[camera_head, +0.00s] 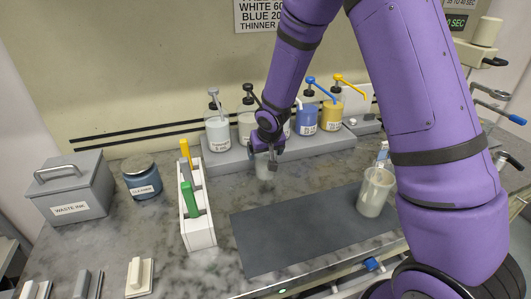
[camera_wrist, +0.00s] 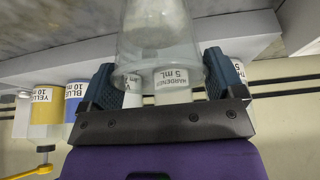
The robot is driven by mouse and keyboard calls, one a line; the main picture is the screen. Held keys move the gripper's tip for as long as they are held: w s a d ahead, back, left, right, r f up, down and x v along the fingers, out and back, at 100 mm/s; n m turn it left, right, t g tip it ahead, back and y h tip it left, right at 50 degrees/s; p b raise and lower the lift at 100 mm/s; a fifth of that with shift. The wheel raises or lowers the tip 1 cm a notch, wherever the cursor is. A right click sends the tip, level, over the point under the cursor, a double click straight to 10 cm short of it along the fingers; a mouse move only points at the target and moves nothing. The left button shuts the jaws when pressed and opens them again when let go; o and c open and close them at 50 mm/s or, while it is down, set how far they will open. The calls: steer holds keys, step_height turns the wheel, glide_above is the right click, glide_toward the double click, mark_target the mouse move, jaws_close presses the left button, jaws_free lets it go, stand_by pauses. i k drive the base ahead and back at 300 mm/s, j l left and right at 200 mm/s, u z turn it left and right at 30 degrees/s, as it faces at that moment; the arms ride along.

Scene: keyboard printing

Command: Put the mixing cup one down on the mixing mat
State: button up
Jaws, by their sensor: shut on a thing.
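My gripper (camera_head: 272,153) is shut on a clear, translucent cup (camera_head: 263,169), which I take as mixing cup one. The cup hangs upright in front of the bottle rack, beyond the far edge of the mixing mat (camera_head: 275,245). The mat is a flat dark grey rectangle, and the held cup is not over it. In the wrist view the cup (camera_wrist: 163,35) sits between the two dark fingers of my gripper (camera_wrist: 160,80). The Hardener label shows behind or through its clear wall. I cannot tell whether the cup's base touches the counter.
A beaker with a stirrer (camera_head: 373,192) stands at the mat's right end. A white holder (camera_head: 199,234) with coloured handles is left of the mat. Pump bottles stand on a grey rack (camera_head: 325,143) behind. A cleaner jar (camera_head: 141,180) and waste ink box (camera_head: 72,190) are at left. The mat's middle is clear.

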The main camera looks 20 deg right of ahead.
mark_target(304, 225)
steer(key=k, duration=0.5)
steer(key=k+j+z, duration=0.3)
steer(key=j, duration=0.2)
steer(key=k+j+z, duration=0.3)
steer(key=j, duration=0.2)
steer(key=i+j, duration=0.1)
steer(key=i, duration=0.45)
